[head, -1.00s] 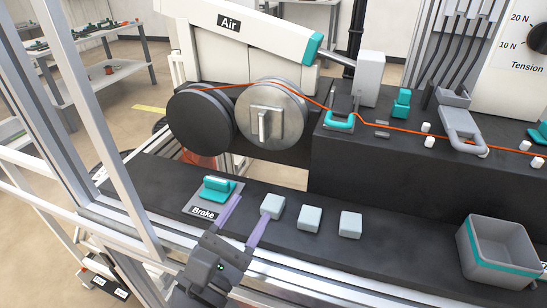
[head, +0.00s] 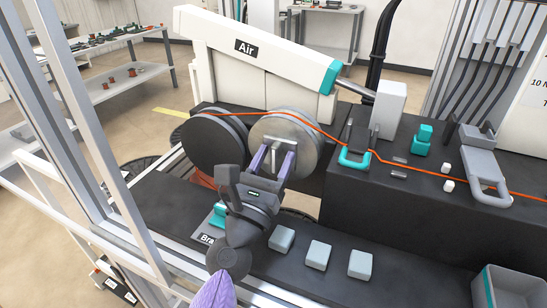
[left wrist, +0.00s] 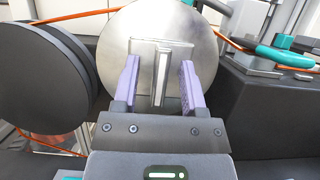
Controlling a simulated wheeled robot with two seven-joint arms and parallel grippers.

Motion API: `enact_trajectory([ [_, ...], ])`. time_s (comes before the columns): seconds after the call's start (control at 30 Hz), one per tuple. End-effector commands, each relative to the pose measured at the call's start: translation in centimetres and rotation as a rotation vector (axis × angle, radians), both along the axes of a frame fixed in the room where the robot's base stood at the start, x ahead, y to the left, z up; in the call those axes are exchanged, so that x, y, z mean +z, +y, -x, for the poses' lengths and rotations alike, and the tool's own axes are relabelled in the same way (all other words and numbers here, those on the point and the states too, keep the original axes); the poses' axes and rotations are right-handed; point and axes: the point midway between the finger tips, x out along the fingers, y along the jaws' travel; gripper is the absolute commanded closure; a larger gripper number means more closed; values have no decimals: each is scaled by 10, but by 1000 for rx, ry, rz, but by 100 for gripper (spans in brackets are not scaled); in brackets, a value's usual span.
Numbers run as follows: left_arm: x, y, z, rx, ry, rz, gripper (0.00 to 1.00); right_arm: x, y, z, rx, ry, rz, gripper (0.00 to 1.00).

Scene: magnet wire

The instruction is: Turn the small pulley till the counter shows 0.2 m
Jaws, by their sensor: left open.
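The silver pulley (head: 309,135) is a round metal disc with an upright bar handle (left wrist: 161,76) on its face; an orange wire (head: 345,145) runs over its top. My left gripper (head: 273,161) is open in front of the disc. In the left wrist view, its two lilac fingers (left wrist: 160,74) stand to the left and right of the bar, with gaps on both sides. In the head view, the fingers hide part of the disc and bar. I see no readable counter. My right gripper is not in view.
A dark wheel (head: 207,146) is close left of the pulley. The teal brake lever (head: 217,213) is beside my left wrist. Several pale blocks (head: 318,255) line the front ledge. A grey bin (head: 488,292) is at the lower right. A teal clip (head: 356,160) sits right of the pulley.

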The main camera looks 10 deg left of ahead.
Motion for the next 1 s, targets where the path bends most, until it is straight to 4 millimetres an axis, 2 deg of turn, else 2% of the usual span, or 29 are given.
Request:
enact_trajectory([
  [0.07, 0, 0, 0, 0, 0, 0, 46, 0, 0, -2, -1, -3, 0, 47],
  [0.3, 0, 0, 0, 0, 0, -1, 96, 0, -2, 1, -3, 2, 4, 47],
  [0.33, 0, 0, 0, 0, 0, -1, 100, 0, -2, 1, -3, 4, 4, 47],
  [0.73, 0, 0, 0, 1, -4, -22, 100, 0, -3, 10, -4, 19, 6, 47],
  [1.0, 0, 0, 1, 0, -33, -163, 100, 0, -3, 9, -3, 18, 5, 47],
])
